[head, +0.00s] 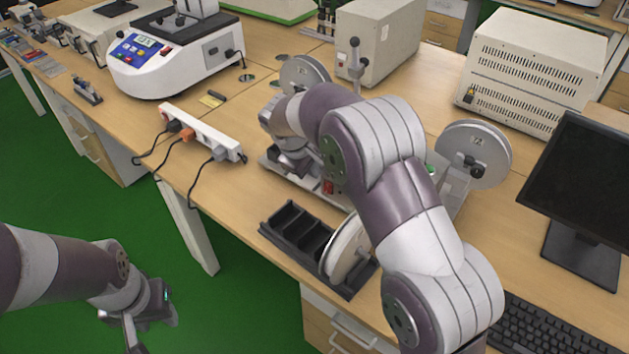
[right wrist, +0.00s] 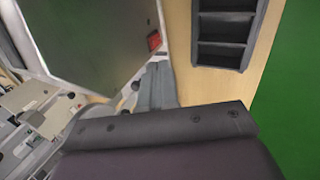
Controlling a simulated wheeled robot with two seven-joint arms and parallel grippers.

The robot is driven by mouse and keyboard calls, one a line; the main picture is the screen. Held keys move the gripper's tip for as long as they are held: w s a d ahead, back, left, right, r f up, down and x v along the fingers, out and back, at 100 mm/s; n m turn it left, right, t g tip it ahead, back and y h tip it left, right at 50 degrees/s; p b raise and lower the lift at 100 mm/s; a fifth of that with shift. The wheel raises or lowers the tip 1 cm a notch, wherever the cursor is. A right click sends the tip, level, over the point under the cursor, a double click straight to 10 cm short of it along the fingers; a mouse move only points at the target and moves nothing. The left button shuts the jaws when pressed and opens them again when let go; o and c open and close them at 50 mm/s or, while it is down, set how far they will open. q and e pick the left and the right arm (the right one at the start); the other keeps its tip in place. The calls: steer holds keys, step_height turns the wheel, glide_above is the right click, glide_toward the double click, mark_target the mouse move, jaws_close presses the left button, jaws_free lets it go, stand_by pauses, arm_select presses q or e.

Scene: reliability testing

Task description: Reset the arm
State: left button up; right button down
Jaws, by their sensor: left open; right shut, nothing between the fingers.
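My right arm (head: 400,190) reaches from the lower right over the table and bends down at a device with round discs. In the head view its gripper is mostly hidden by the arm. In the right wrist view the right gripper (right wrist: 156,88) shows its grey fingers together, with nothing between them, close to the device's dark panel and red switch. My left arm comes in from the left, and the left gripper (head: 150,322) hangs open and empty over the green floor, off the table's front edge.
A black slotted tray (head: 290,232) holding a disc (head: 345,250) lies below the right arm. A power strip (head: 202,135), a white instrument (head: 170,60), a beige box (head: 525,70), a monitor (head: 585,185) and a keyboard (head: 545,330) surround it. Floor space at left is clear.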

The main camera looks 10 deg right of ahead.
steer(key=v, duration=0.2)
steer(key=shift+a+r, duration=0.1)
steer(key=shift+r, duration=0.2)
steer(key=shift+s, duration=0.1)
